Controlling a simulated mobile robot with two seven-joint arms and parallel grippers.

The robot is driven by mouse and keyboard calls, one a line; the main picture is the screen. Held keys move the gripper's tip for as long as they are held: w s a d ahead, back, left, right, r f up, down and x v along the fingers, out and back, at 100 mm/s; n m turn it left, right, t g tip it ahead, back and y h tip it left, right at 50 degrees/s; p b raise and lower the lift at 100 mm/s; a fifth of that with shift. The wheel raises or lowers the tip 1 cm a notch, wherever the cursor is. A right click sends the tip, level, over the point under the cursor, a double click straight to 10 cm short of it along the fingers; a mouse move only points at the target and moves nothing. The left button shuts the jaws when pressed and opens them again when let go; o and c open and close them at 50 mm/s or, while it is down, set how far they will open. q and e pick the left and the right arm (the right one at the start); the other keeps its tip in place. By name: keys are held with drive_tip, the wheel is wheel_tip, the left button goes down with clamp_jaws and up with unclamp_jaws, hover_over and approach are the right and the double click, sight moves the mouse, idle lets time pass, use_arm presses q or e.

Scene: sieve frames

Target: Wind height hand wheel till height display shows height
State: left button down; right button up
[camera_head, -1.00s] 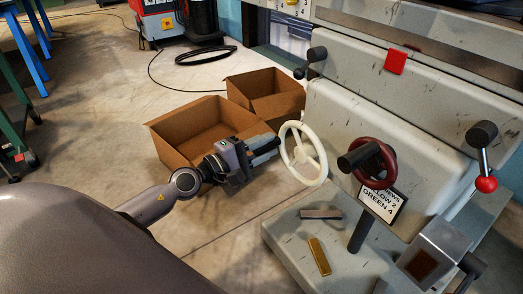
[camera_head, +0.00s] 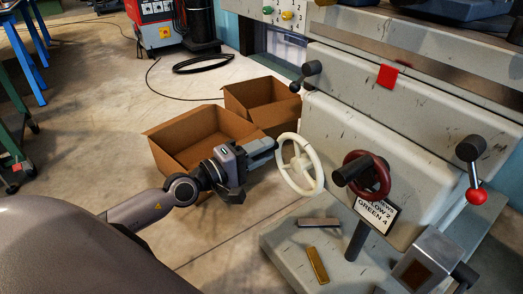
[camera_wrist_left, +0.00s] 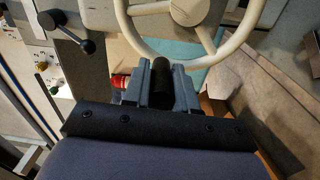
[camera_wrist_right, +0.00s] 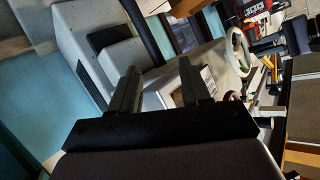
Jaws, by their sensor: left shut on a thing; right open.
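A white hand wheel (camera_head: 299,165) is on the left of the grey machine front. My left gripper (camera_head: 263,150) is at its left side. In the left wrist view its fingers are shut on a dark cylindrical handle (camera_wrist_left: 161,82), just below the pale wheel rim (camera_wrist_left: 187,60). A dark red hand wheel (camera_head: 381,176) with a dark handle is to the right. I cannot make out a height display. My right gripper (camera_wrist_right: 160,88) is open and empty in its wrist view, and outside the head view.
A partly hidden sign (camera_head: 376,212) reads "GREEN 4". Two bars, one brown-grey (camera_head: 319,222) and one gold (camera_head: 317,265), lie on the machine base. Open cardboard boxes (camera_head: 170,165) stand behind my left gripper. A red-knobbed lever (camera_head: 475,194) is at the right.

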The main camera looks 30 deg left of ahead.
use_arm(q)
drive_tip(key=c, duration=0.9)
unclamp_jaws()
use_arm(e)
drive_tip(key=shift+r, duration=0.2)
use_arm(q)
drive_tip(key=shift+s, duration=0.1)
drive_tip(key=b+v, duration=0.1)
drive_tip(key=v, duration=0.6)
use_arm(e)
drive_tip(key=shift+w+a+y, duration=0.2)
drive_tip(key=shift+a+y, duration=0.2)
drive_tip(key=shift+s+d+f, duration=0.1)
drive_tip(key=shift+d+f, duration=0.05)
drive_tip(key=shift+d, duration=0.05)
